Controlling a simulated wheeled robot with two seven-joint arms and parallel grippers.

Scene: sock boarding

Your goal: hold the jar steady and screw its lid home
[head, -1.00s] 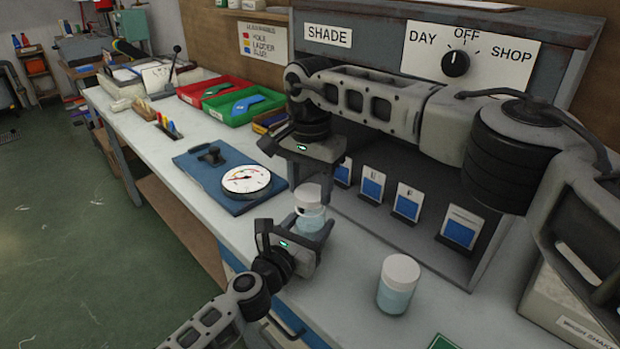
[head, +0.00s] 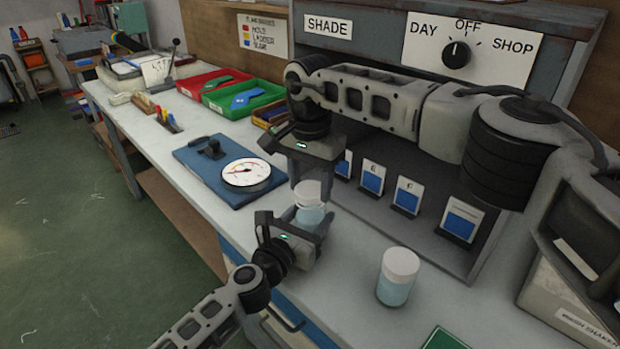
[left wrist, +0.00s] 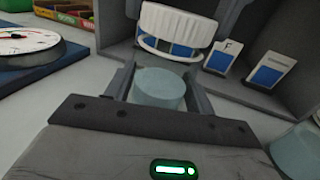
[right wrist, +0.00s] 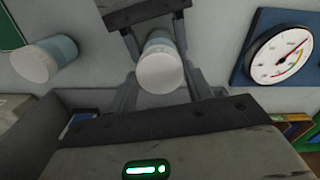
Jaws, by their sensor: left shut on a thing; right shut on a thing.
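The jar (head: 308,213) is pale teal and stands upright at the bench's front edge. My left gripper (head: 304,224) is shut on its body from the front; the teal part also shows between the fingers in the left wrist view (left wrist: 158,88). The white ribbed lid (left wrist: 178,25) is over the jar's top, with a pale ring below it. My right gripper (head: 310,184) comes from above and is shut on the lid, whose white top shows in the right wrist view (right wrist: 160,72).
A second white-lidded jar (head: 398,276) stands on the bench to the right. A blue board with a round dial (head: 246,173) lies left of the held jar. A grey booth with blue cards (head: 407,196) is behind. Bare bench lies between the jars.

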